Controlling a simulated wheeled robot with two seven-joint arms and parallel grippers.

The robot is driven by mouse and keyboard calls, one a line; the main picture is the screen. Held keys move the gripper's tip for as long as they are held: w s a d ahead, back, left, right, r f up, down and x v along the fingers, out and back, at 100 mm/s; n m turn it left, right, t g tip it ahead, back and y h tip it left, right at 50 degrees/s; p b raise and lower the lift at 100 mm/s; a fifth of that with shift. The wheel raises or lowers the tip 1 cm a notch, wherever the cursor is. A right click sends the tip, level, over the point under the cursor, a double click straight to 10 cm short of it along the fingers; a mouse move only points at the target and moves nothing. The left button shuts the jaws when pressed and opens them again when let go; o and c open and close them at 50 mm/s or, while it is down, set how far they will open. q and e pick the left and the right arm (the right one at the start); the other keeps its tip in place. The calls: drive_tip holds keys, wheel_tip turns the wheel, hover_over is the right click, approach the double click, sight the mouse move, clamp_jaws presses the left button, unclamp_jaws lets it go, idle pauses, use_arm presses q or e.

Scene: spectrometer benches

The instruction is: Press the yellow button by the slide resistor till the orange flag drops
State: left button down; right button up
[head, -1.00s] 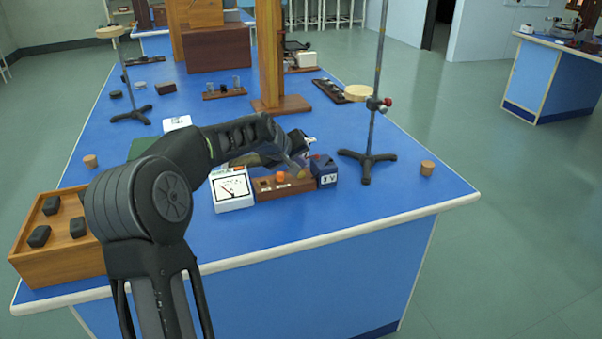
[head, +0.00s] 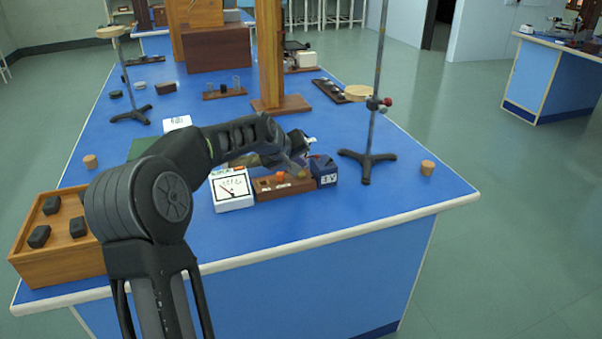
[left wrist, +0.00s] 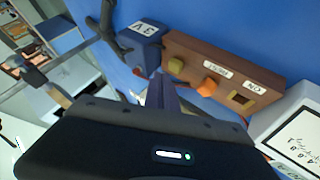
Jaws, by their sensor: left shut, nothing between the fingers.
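A brown wooden block (head: 268,195) stands near the front edge of the blue bench. In the left wrist view the block (left wrist: 222,68) carries a yellow button (left wrist: 176,66), an orange piece (left wrist: 207,87) and a dark square opening (left wrist: 242,100) beside an "ON" label. The orange piece also shows in the head view (head: 280,176). My left gripper (left wrist: 162,90) is shut and empty, its tips close to the button end of the block; I cannot tell whether they touch it. I cannot make out the slide resistor for certain. My right gripper is out of view.
A blue "3 V" box (head: 324,172) adjoins the block's right end, and a white meter (head: 232,190) its left end. A stand (head: 367,165) rises behind on the right. A wooden tray (head: 60,262) of black pieces lies at the left. The bench's front right is mostly clear.

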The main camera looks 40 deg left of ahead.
sight(299, 174)
use_arm(q)
drive_tip(key=shift+f, duration=0.15)
drive_tip(key=shift+f+b, duration=0.3)
drive_tip(key=shift+f+b, duration=0.4)
drive_tip(key=shift+f, duration=0.05)
idle(0.6)
drive_tip(key=shift+r, duration=0.1)
drive_tip(key=shift+r+p, duration=0.65)
drive_tip(key=shift+r, duration=0.15)
drive_tip(key=shift+r, duration=0.1)
drive_tip(key=shift+r+p, duration=1.85)
drive_tip(key=shift+r, duration=0.55)
